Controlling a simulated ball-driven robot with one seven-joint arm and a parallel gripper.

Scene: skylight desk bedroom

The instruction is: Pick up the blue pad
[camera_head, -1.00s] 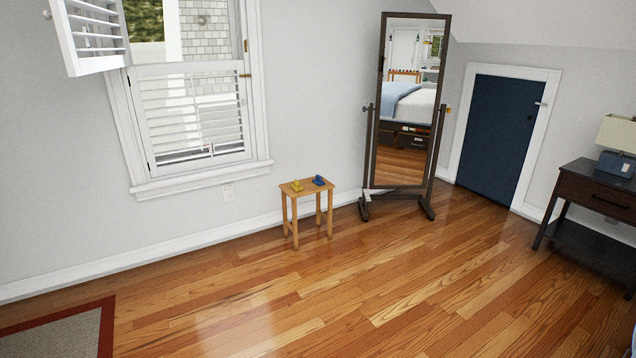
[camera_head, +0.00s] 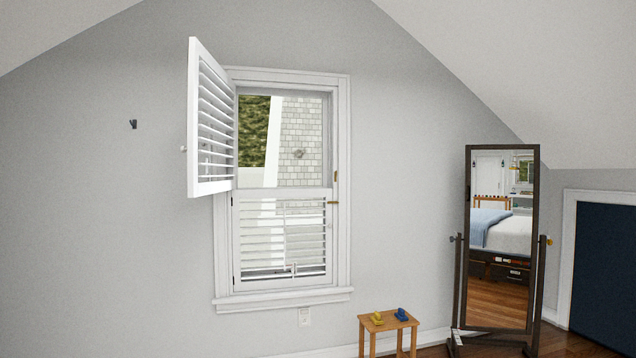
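A small blue object (camera_head: 401,314), which looks like the blue pad, lies on the right part of the top of a small wooden stool (camera_head: 388,322). A small yellow object (camera_head: 377,318) lies beside it on the left, a little apart. The stool stands by the wall below and to the right of the window, at the bottom of the view, and its lower legs are cut off. The blue object is too small to tell its exact shape. My gripper is not in view.
A tall dark-framed standing mirror (camera_head: 500,240) stands right of the stool, its feet spread on the wooden floor (camera_head: 570,345). A shuttered window (camera_head: 283,190) has one upper shutter (camera_head: 212,120) swung open into the room. A dark blue door (camera_head: 605,275) is at the right.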

